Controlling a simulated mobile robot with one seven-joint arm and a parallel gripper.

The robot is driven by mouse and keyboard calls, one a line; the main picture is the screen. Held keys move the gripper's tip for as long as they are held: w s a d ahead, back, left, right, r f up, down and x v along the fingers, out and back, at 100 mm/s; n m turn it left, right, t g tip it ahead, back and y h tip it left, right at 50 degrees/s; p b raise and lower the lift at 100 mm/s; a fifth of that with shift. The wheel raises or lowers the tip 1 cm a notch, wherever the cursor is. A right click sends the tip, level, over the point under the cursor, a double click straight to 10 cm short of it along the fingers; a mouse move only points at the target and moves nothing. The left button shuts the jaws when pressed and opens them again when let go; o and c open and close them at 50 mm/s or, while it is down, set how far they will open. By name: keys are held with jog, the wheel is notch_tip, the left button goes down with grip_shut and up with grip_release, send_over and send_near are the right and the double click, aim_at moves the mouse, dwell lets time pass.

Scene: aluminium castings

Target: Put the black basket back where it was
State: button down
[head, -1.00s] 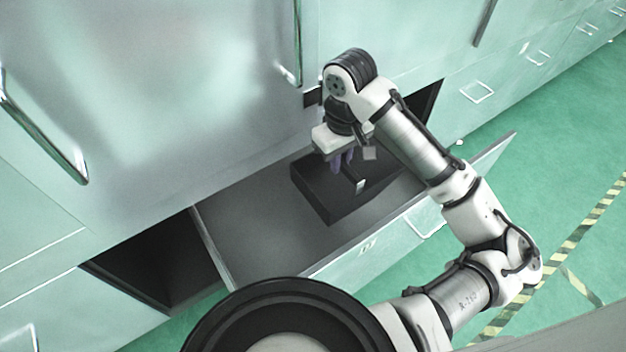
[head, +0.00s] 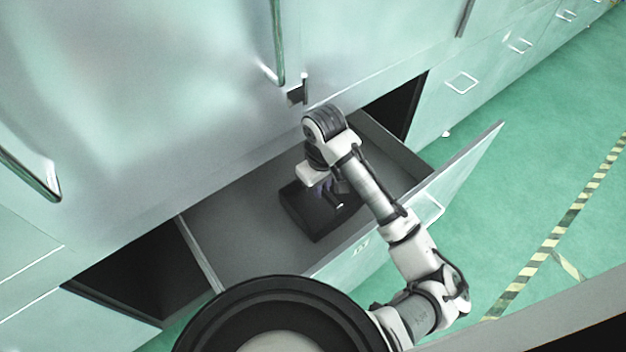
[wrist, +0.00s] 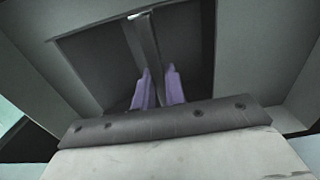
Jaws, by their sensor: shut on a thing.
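The black basket (head: 322,229) is inside the open drawer (head: 232,228), near its middle in the head view. I cannot tell whether its base touches the drawer floor. My gripper (head: 328,196) reaches down into the basket, with its purple fingers shut on a narrow bar of it. In the wrist view the purple fingertips (wrist: 158,80) close on the grey bar, which runs across the dark inside of the basket (wrist: 92,70). My arm covers part of the basket's right side in the head view.
Pale green cabinet fronts (head: 150,95) stand behind the drawer, with a vertical handle (head: 278,45) above it. Dark openings lie at both sides of the drawer. Its floor is bare left and right of the basket. Green floor with a striped line (head: 565,225) lies at the right.

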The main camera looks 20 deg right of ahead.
jog(key=w, duration=0.1)
jog(key=w+a, duration=0.1)
jog(key=w, duration=0.1)
jog(key=shift+a+f, duration=0.15)
jog(key=shift+f, duration=0.2)
jog(key=shift+f+p, duration=0.2)
jog(key=shift+p, duration=0.1)
jog(key=shift+f, duration=0.15)
jog(key=c, duration=1.5)
grip_release()
jog(key=shift+o, duration=0.2)
notch_tip(320, 180, up, 12)
jog(key=p, duration=0.1)
